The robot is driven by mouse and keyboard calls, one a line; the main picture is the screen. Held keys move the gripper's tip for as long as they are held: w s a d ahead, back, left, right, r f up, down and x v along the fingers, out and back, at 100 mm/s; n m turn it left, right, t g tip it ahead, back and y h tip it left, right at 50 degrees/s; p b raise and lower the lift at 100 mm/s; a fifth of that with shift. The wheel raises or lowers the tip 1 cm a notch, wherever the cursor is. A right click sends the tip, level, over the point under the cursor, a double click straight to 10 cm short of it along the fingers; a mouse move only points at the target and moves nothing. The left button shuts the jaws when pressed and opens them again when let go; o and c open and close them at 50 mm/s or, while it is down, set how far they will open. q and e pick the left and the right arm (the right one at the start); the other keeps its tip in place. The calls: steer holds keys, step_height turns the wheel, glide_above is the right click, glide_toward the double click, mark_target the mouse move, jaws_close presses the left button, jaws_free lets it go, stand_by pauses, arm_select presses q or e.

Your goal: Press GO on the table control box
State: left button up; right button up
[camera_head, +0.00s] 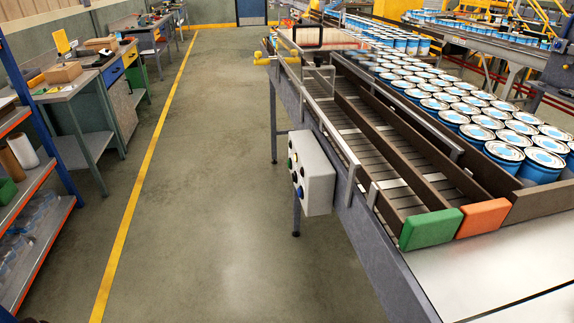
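The control box (317,178) is a pale grey box fixed to the left side of the conveyor table, in the middle of the view. Its left face carries several round knobs or buttons (296,175), among them a dark blue one low down and a green one higher up. I see that face at a steep angle, so no lettering can be read and I cannot tell which button is GO. Neither of my grippers shows in the view.
The conveyor table (372,250) runs away from the near right, with two narrow lanes ending at a green block (431,229) and an orange block (483,218). Many blue cans (504,152) stand right of them. The floor (215,200) left of the box is clear. Shelving (45,180) stands at left.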

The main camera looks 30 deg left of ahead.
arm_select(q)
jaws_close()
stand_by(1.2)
